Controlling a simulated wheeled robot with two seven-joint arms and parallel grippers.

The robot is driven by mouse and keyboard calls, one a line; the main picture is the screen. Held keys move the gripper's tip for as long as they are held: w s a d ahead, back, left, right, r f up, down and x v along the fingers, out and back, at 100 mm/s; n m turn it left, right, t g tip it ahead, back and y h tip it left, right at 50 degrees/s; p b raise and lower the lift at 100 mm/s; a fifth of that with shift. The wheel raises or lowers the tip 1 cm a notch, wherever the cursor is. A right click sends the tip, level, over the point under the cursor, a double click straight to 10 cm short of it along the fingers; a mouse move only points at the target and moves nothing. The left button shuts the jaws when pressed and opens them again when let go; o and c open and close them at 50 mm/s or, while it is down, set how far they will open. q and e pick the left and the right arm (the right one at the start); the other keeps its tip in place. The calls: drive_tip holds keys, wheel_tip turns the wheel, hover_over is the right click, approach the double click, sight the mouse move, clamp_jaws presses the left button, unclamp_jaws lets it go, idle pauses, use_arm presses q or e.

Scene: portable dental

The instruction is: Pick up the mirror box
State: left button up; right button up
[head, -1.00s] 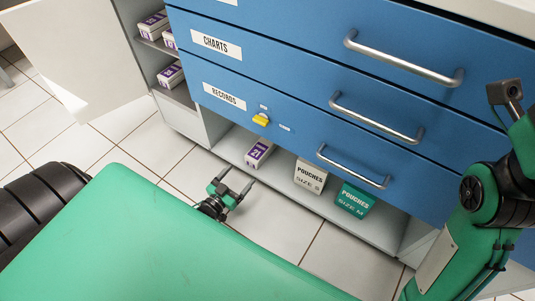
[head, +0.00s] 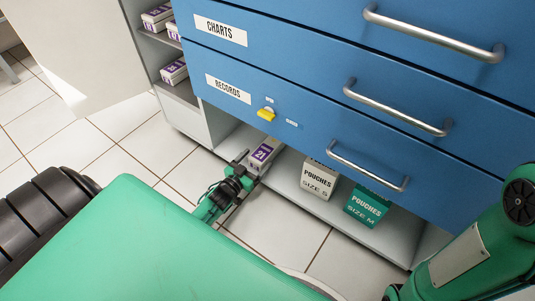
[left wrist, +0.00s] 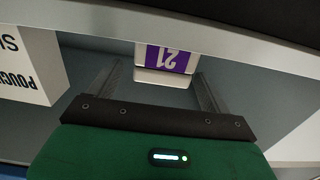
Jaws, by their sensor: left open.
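A white box with a purple panel marked 21 (head: 264,152) stands on the low open shelf under the blue drawers. It matches the mirror box best, but I cannot read the word mirror on it. My left gripper (head: 251,169) is open at the front of this box, its fingers pointing toward it. In the left wrist view the box (left wrist: 164,58) shows ahead, in line with the gap between the open fingers (left wrist: 158,85). I cannot tell whether the fingers reach its sides. My right gripper is out of view; only part of the right arm shows.
A white Pouches Size S box (head: 319,179) and a green Pouches Size M box (head: 366,206) stand to the right on the low shelf (head: 290,166). The drawer handles (head: 368,166) stick out above. Similar purple-and-white boxes (head: 174,71) sit on side shelves at the left.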

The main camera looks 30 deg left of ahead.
sight(261, 154)
use_arm(q)
drive_tip(key=w+b, duration=0.2)
drive_tip(key=w, duration=0.1)
drive_tip(key=shift+w+f, duration=0.1)
drive_tip(key=shift+f, duration=0.05)
drive_tip(key=shift+w, duration=0.3)
drive_tip(key=shift+d+r, duration=0.1)
drive_tip(key=shift+r, duration=0.1)
drive_tip(key=c, duration=1.3)
